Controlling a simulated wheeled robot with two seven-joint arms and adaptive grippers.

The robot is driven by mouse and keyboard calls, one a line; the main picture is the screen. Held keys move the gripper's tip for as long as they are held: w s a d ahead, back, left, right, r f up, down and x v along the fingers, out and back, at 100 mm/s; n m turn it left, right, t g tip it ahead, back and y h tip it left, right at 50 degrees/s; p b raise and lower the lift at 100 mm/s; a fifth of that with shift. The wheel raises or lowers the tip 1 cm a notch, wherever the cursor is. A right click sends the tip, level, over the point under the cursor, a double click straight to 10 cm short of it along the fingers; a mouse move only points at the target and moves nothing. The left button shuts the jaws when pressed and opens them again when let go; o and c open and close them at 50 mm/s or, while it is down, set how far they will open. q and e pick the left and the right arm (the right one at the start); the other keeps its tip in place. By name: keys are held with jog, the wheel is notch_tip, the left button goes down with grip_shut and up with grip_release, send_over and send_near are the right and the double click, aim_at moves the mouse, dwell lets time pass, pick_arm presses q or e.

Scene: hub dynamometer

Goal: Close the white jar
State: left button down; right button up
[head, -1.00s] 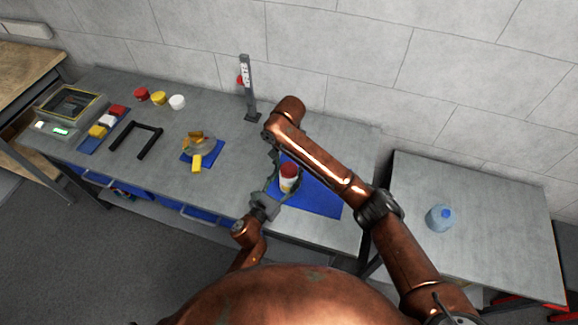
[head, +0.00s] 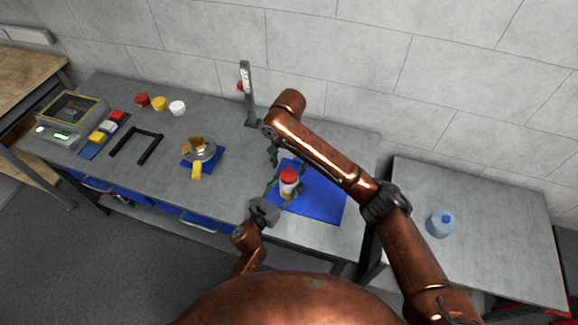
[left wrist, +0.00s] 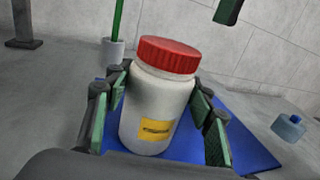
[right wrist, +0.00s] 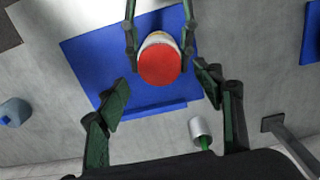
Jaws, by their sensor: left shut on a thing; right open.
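The white jar (left wrist: 155,115) has a yellow label and stands upright at the blue mat (head: 325,200). A red lid (left wrist: 167,55) sits on its mouth; I cannot tell how tightly. The red lid also shows from above in the right wrist view (right wrist: 159,62). My left gripper (left wrist: 160,90) is shut on the jar's body, one finger on each side. My right gripper (right wrist: 163,90) is open and empty, its fingers apart from the lid. In the head view my right arm partly hides the area behind the jar.
A small grey cup with a green stick (right wrist: 198,128) stands near the mat. A dark upright stand (head: 248,95) is behind. A blue bottle (head: 440,224) stands on the right table.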

aim_at(289, 175)
jog(key=shift+c, duration=0.3)
jog(key=n, duration=0.2)
jog(key=r+n, duration=0.1)
jog(key=n, duration=0.3)
jog(key=shift+w+a+r, duration=0.2)
jog(key=shift+a+r, duration=0.05)
jog(key=shift+a, duration=0.1)
jog(key=n, duration=0.4)
jog(key=shift+a+r+n, duration=0.1)
jog(key=shift+r+n, duration=0.25)
jog(key=shift+n, duration=0.05)
jog(key=n, duration=0.6)
jog(key=shift+r, duration=0.4)
jog(key=n, duration=0.4)
jog(key=d+n, duration=0.1)
jog(key=shift+s+r+n, duration=0.25)
jog(key=shift+n, duration=0.15)
jog(key=shift+f, duration=4)
jog(key=shift+c, duration=0.2)
